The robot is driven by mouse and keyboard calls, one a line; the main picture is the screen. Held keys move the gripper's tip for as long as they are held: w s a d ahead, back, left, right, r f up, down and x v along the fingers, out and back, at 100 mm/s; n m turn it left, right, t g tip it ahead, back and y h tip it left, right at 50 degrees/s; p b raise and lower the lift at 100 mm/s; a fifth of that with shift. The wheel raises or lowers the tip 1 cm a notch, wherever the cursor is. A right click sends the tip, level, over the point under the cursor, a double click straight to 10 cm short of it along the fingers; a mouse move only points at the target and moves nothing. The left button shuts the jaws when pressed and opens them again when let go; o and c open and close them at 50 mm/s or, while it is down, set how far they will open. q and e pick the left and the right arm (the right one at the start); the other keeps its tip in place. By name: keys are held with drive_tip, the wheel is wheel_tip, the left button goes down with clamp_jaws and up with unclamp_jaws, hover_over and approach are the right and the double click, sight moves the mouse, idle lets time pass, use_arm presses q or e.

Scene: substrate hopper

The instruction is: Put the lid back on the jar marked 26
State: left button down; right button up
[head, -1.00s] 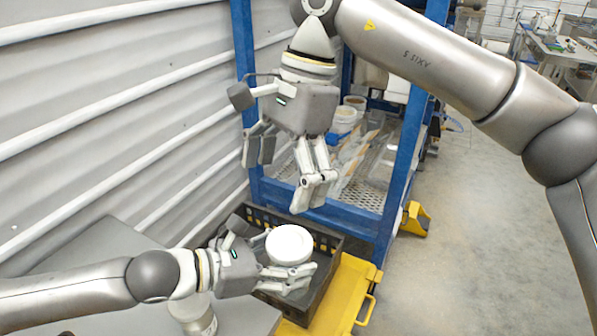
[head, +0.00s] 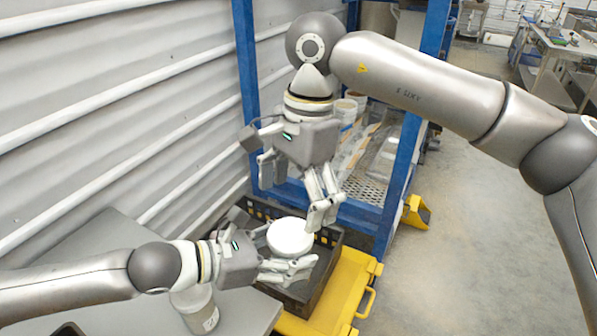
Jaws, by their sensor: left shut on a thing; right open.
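A white round piece (head: 290,236) that looks like a lid is held in my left gripper (head: 279,252), above the dark crate. The gripper's near fingers show along its lower edge; the far finger is partly hidden. A pale jar (head: 199,312) with a label stands on the grey table at the lower left. My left arm hides its top, so I cannot tell whether it is covered, and its mark is too small to read surely. My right gripper (head: 297,195) is open and empty, above and close to the white piece, fingers pointing down.
A dark crate (head: 328,236) lies below the grippers, beside a yellow step frame (head: 340,296). A blue rack (head: 395,190) with containers stands behind. The grey table (head: 110,250) is at left against a corrugated wall. Open floor lies to the right.

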sight(290, 233)
drive_tip(key=shift+s+a+f, duration=0.15)
drive_tip(key=shift+a+f, duration=0.05)
drive_tip(key=shift+f, duration=1.4)
drive_tip(key=shift+s+a+f, duration=0.1)
drive_tip(key=shift+a+f, duration=0.05)
drive_tip(key=shift+f, duration=1.4)
drive_tip(key=c, duration=1.2)
drive_tip(key=shift+m, duration=1.6)
drive_tip(key=o, duration=1.1)
drive_tip(key=shift+r, duration=0.1)
